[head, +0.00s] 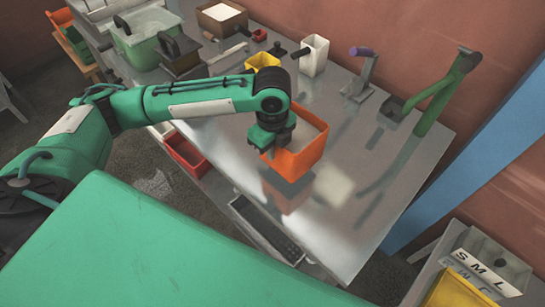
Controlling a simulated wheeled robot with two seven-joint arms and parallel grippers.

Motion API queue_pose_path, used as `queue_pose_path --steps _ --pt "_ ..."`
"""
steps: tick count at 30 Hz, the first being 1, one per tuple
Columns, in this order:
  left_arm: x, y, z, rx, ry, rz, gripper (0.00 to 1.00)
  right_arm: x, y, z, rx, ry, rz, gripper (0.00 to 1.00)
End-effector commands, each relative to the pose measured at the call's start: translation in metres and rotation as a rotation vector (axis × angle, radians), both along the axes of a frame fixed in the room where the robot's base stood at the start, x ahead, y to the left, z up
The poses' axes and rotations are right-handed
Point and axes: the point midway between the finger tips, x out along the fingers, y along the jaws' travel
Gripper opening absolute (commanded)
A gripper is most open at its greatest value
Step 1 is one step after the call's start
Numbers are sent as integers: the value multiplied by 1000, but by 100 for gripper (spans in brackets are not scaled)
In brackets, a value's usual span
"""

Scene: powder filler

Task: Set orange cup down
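The orange cup (303,152) is a square-sided, open-topped container with pale contents, above the right half of the metal table (385,205). My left gripper (268,147) is at the cup's left wall, with its fingers at the rim, and looks shut on that wall. The cup looks upright or nearly so. A dark patch and an orange reflection show on the table under it. I cannot tell whether its bottom touches the table. The gripper body hides part of the cup's left side. My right gripper is not in view.
A yellow cup (262,61) and a white cup (314,56) stand behind the arm. A purple-topped stand (361,74) and a green angled post (437,94) stand at the back right. A green tub (146,40) is at the left. The table right of the cup is clear.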

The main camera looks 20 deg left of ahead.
Motion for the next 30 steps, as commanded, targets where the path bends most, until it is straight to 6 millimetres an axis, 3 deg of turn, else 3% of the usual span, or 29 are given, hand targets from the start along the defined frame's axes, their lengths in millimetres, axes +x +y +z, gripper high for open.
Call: queue_pose_path --steps 10,21,25,30 --pt "0 0 -41 -1 1 1 0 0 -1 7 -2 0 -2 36" --pt "0 0 -46 0 0 0 0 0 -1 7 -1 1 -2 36" --pt "0 0 -46 0 0 0 26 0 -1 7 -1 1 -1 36" --pt "0 0 -46 0 0 0 26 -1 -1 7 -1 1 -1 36"
